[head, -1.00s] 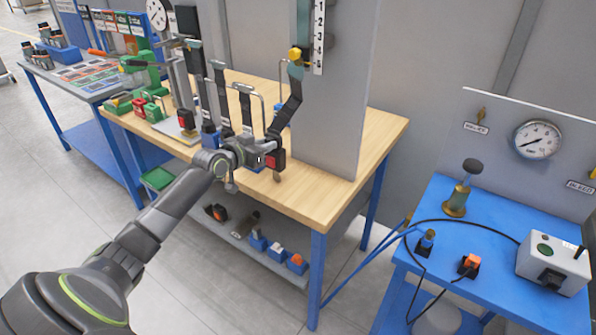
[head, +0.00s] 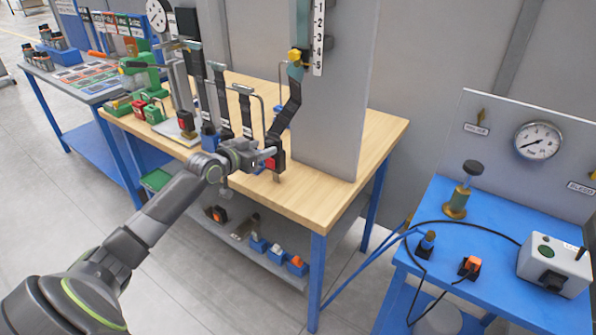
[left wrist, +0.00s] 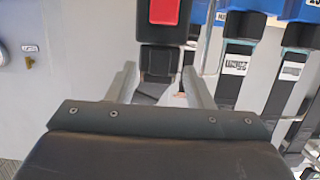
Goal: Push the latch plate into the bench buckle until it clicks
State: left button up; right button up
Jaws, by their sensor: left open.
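The bench buckle (head: 275,161) is a black body with a red button, standing at the front edge of the wooden bench. In the left wrist view the buckle (left wrist: 164,14) is at the top centre, just beyond my fingertips. A dark block (left wrist: 158,62) shows below it, between the fingers; I cannot tell whether they touch it. A black strap (head: 290,105) runs down from a yellow fitting on the grey post towards the buckle. The latch plate is not clearly made out, nor how deep it sits. My left gripper (head: 266,157) is open beside the buckle, also seen in the left wrist view (left wrist: 160,84). My right gripper is out of view.
Several other straps on stands (head: 222,105) are close behind and left of my gripper. The bench top (head: 375,150) is clear right of the post. A blue table (head: 440,215) stands at right.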

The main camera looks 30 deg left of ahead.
pick_arm(q)
jog(key=p+v, duration=0.5)
jog(key=v, duration=1)
jog(key=shift+s+r+p, duration=0.2)
jog(key=shift+s+p, duration=0.1)
